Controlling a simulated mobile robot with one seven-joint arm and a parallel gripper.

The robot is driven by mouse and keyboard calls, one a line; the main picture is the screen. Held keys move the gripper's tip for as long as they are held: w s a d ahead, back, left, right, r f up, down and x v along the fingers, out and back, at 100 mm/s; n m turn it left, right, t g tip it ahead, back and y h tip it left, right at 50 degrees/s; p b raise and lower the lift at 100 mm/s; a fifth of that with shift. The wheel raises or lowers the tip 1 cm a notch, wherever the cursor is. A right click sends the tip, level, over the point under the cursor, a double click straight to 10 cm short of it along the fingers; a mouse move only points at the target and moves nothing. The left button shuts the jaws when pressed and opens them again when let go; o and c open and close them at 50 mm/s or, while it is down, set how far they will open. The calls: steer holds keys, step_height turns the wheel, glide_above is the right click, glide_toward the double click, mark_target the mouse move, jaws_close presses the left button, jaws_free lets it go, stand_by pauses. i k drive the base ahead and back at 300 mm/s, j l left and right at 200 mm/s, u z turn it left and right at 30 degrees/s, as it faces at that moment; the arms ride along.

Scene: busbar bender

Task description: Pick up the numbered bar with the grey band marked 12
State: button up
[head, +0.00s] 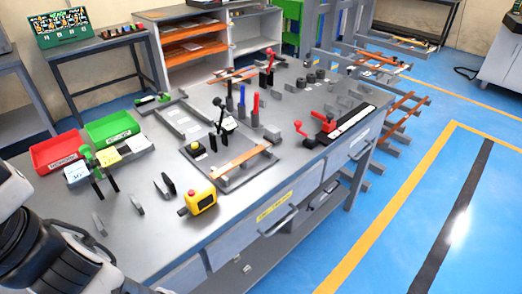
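An orange-copper bar (240,162) lies across a dark plate near the middle of the bench. Another copper bar (238,74) lies at the back of the bench, and several more copper bars (402,106) sit on the rack to the right. No grey band or number 12 can be read on any of them, so I cannot tell which is the named bar. My arm shows at the lower left edge, but my gripper's fingertips cannot be made out.
The grey bench (165,245) holds red (56,153) and green (111,127) bins, a yellow control box (200,202), a red-handled tool (326,125) and upright blue (241,101) and red (255,107) pieces. Shelves (190,51) stand behind. Blue floor (400,240) is clear at right.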

mark_target(226, 168)
steer(key=i+l, duration=0.2)
steer(key=l, duration=0.2)
steer(key=i+l, duration=0.2)
steer(key=l, duration=0.15)
steer(key=i+l, duration=0.2)
steer(key=l, duration=0.2)
steer(key=i+l, duration=0.2)
steer(key=l, duration=0.2)
steer(key=i+l, duration=0.15)
steer(key=l, duration=0.25)
steer(key=i+l, duration=0.15)
steer(key=l, duration=0.15)
steer(key=i+l+u, duration=0.15)
steer(key=l, duration=0.15)
steer(key=i+l, duration=0.15)
steer(key=l, duration=0.15)
steer(key=u, duration=1.3)
steer(key=i+u, duration=0.1)
steer(key=i, duration=0.4)
